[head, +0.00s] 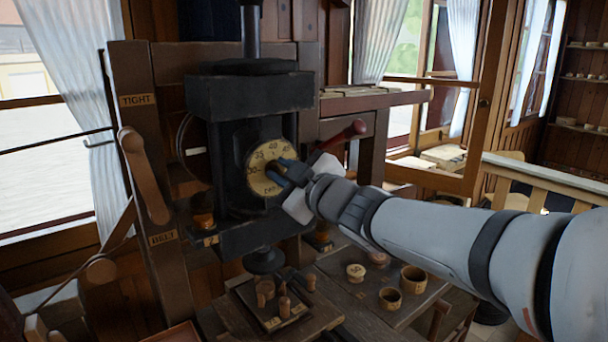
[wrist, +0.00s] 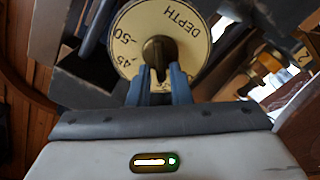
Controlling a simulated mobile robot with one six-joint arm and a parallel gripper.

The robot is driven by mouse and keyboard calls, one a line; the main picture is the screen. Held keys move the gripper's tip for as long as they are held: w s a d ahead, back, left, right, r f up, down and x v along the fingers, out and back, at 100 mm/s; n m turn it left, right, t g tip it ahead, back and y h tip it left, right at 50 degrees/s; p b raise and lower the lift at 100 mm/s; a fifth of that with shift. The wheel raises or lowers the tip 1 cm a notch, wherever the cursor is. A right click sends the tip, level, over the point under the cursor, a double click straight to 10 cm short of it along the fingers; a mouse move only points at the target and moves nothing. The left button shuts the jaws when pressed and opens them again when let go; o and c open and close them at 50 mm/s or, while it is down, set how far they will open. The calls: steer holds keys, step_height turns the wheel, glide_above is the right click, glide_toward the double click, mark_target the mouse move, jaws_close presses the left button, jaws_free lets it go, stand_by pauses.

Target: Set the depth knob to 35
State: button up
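The depth dial (head: 262,160) is a round cream plate on the front of the dark machine. In the head view 30, 35 and 40 show on its left and top. In the wrist view the dial (wrist: 136,22) shows the word DEPTH, 50 and 45. The brass depth knob (wrist: 158,48) sits at its centre. My gripper (head: 281,170) reaches the dial from the right; in the wrist view its two blue fingers (wrist: 160,82) flank the knob's narrow bar and look closed on it. In the head view my gripper hides the knob. I cannot read the knob's setting.
A wooden lever (head: 145,177) stands left of the dial between TIGHT and a lower label. A red-handled lever (head: 345,134) juts out just above my wrist. Small cups (head: 413,279) and spools stand on the bench below. A tray (head: 275,318) holds wooden pegs.

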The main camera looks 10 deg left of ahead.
steer(key=shift+o, duration=1.3)
steer(key=shift+f, duration=0.1)
steer(key=shift+f, duration=0.1)
steer(key=v, duration=0.8)
